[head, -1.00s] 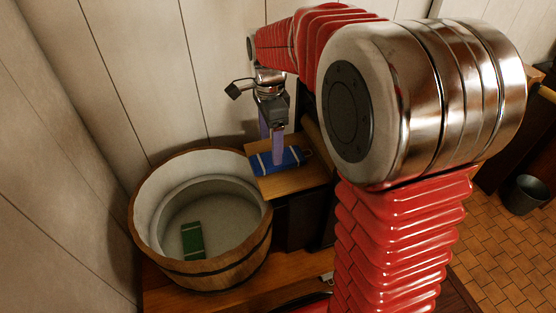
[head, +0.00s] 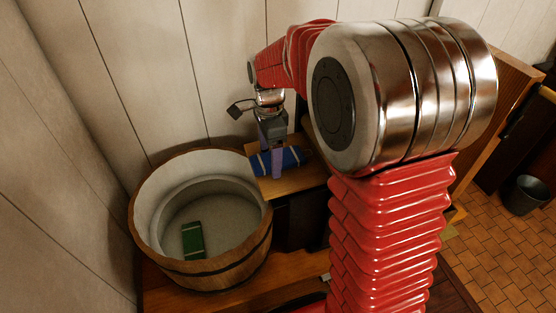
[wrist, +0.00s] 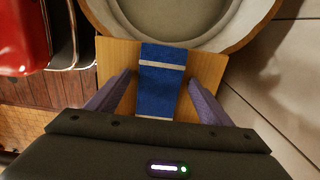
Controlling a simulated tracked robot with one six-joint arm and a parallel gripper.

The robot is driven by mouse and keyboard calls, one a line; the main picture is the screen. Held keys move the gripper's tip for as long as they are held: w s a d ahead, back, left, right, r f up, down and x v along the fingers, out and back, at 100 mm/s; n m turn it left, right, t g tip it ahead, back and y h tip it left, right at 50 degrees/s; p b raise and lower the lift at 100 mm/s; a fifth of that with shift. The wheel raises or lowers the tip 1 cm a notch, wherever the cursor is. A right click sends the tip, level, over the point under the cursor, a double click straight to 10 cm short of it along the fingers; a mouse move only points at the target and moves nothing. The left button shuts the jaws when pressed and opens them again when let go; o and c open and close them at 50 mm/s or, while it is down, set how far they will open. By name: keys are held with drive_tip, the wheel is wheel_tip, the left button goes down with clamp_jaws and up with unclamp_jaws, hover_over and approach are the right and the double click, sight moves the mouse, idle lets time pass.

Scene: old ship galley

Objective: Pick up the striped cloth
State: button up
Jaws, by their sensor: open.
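The striped cloth (head: 292,158) is blue with pale stripes and lies on a small wooden board beside the tub. In the wrist view the cloth (wrist: 158,92) runs lengthwise between my two fingers. My gripper (head: 271,173) points down at the cloth, with purple fingers apart. In the wrist view my gripper (wrist: 161,78) has one finger on each side of the cloth, with a gap on both sides. Part of the cloth is hidden by the fingers in the head view, and its near end by the gripper body in the wrist view.
A round wooden tub (head: 258,246) stands just left of the board (head: 306,180), with a green flat piece (head: 193,240) inside. A panelled wall (head: 150,80) rises close behind. A dark bucket (head: 523,195) stands on the tiled floor at the right.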

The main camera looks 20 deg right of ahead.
drive_tip(key=shift+c, duration=0.2)
drive_tip(key=c, duration=1.2)
wheel_tip(320, 180, up, 10)
drive_tip(key=shift+r, duration=0.1)
idle(0.4)
drive_tip(key=o, duration=1.2)
drive_tip(key=shift+o, duration=0.2)
wheel_tip(320, 180, up, 14)
drive_tip(key=f, duration=0.1)
hover_over(270, 160)
drive_tip(key=shift+w+r, duration=0.1)
drive_tip(key=shift+r, duration=0.15)
